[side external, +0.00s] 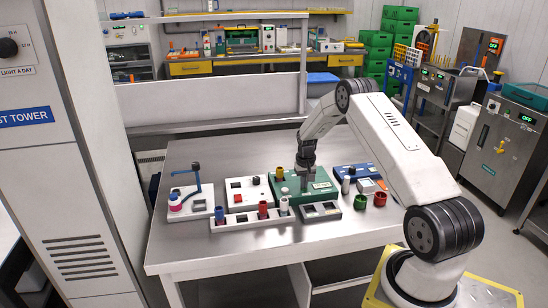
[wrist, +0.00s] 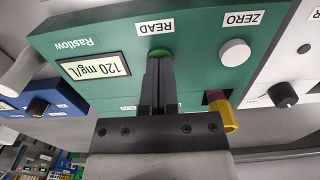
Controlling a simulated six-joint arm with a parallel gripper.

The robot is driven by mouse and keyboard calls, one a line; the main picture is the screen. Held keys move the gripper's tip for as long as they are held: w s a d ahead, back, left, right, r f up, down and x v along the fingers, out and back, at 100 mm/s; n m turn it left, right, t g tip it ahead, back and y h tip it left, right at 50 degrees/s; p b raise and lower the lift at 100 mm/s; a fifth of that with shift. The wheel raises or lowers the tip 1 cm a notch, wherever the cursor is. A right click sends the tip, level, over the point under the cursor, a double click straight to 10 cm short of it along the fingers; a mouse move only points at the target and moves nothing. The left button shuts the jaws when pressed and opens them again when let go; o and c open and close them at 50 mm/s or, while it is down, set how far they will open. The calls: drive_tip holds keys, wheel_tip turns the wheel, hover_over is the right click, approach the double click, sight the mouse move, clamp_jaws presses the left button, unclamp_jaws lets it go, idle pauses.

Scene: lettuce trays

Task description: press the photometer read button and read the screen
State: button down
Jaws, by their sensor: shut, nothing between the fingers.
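The photometer is a green box (side external: 318,188) on the bench, and it fills much of the wrist view (wrist: 120,30). Its screen (wrist: 95,68) appears upside down in the wrist view and shows "120 mg/L". The READ button (wrist: 160,52) is green and sits by the READ label; the fingers partly cover it. A white ZERO button (wrist: 234,53) is beside it. My gripper (wrist: 160,62) is shut and empty, with its fingertips at the READ button, seemingly touching it. In the side view my gripper (side external: 304,184) points down onto the green box.
A yellow and dark red piece (wrist: 225,110) is close beside my gripper. A white box with a red button (side external: 247,188) stands left of the photometer, and a blue device (side external: 355,178) stands right. A vial rack (side external: 240,220) is in front. The bench's front is clear.

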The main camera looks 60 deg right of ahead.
drive_tip(key=shift+r, duration=1.3)
drive_tip(key=shift+r, duration=0.15)
drive_tip(key=shift+r, duration=2.85)
wheel_tip(320, 180, up, 8)
drive_tip(key=shift+r, duration=0.2)
drive_tip(key=shift+a, duration=0.1)
